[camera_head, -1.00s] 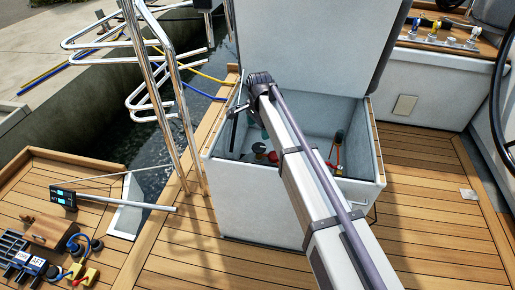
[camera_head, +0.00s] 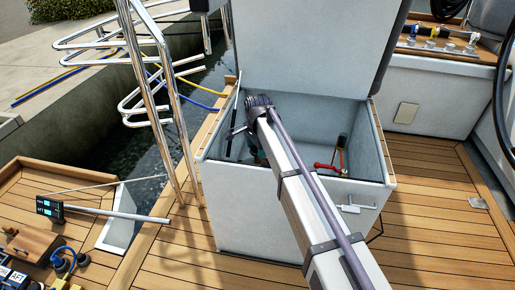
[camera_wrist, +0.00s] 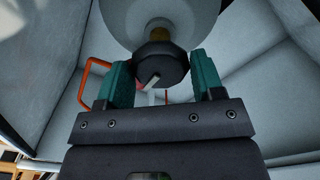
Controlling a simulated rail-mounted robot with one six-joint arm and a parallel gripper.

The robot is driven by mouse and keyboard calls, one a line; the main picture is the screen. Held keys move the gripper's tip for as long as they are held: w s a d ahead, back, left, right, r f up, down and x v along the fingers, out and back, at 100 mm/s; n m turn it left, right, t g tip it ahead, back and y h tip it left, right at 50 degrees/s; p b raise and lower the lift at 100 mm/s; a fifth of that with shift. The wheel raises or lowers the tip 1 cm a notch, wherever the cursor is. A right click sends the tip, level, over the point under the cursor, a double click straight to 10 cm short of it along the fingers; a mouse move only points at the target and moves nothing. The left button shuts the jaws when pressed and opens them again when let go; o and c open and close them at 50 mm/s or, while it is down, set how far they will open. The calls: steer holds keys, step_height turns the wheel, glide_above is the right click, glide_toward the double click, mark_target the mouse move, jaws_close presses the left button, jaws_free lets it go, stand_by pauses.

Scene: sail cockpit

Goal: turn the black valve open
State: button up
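The black valve (camera_wrist: 160,64) is a dark faceted knob with a pale streak across its face, on a brass stem in front of a rounded pale body (camera_wrist: 160,15). In the wrist view the two teal fingers of my gripper (camera_wrist: 162,78) stand on either side of the knob, close to its edges. I cannot tell whether they press on it or leave small gaps. In the head view my arm reaches down into the open white locker (camera_head: 215,178). A teal bit of my gripper shows there beside the arm. The valve is hidden there.
A red-orange handle (camera_head: 331,169) lies inside the locker, right of my arm; orange bars (camera_wrist: 88,80) also show in the wrist view. The locker's raised lid (camera_head: 310,50) stands behind my arm. Its walls are close around my gripper. Wooden deck (camera_head: 435,235) lies to the right.

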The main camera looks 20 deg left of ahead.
steer(key=c, duration=0.4)
steer(key=shift+o, duration=0.2)
